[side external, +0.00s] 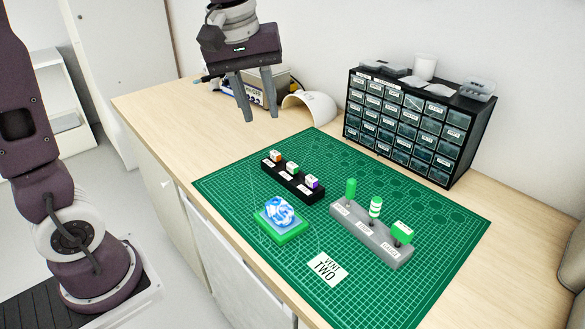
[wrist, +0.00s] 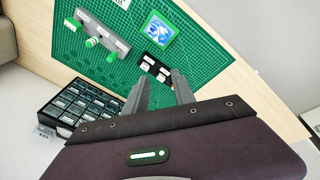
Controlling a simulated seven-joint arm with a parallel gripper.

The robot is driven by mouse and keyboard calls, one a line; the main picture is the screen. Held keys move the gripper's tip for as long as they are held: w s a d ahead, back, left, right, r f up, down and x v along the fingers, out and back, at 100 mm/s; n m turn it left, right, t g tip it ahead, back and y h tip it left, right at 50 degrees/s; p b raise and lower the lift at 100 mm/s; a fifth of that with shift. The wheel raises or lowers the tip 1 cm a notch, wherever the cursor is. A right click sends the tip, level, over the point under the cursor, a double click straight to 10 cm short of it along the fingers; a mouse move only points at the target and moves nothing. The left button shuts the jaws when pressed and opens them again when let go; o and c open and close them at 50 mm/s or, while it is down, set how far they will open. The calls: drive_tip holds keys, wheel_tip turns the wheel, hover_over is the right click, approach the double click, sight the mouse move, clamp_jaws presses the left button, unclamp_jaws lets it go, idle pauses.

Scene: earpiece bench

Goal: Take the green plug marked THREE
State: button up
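A grey rack (side external: 372,236) on the green mat holds three green pieces: a plain upright one (side external: 351,189), a green-and-white striped one (side external: 376,206) and a block-shaped one (side external: 402,232). A black strip (side external: 305,193) holds three small white pieces with orange, green (side external: 292,167) and purple colouring. The lettering on the rack and strip is too small to read, so I cannot tell which is marked THREE. My gripper (side external: 260,118) is open and empty, above the bench behind the strip. The wrist view shows its spread fingers (wrist: 160,88), the grey rack (wrist: 103,35) and the black strip (wrist: 149,68).
A green-based block with a blue-and-white top (side external: 280,213) and a card reading "VENT TWO" (side external: 327,268) lie on the mat (side external: 240,186). A black drawer cabinet (side external: 466,157) stands at the back right. A white curved piece (side external: 313,106) sits behind the mat.

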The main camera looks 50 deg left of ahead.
drive_tip(key=w+a+f+n+g, duration=0.1)
drive_tip(key=w+a+f+n, duration=0.1)
drive_tip(key=w+f+n, duration=0.3)
drive_tip(key=n+g, duration=0.2)
drive_tip(key=n, duration=0.1)
approach(293, 164)
drive_tip(key=f, duration=0.8)
drive_tip(key=shift+s+f, duration=0.25)
drive_tip(key=shift+f, duration=0.05)
drive_tip(key=shift+c, duration=0.4)
clamp_jaws()
drive_tip(key=shift+r, duration=0.2)
drive_tip(key=shift+r, duration=3.8)
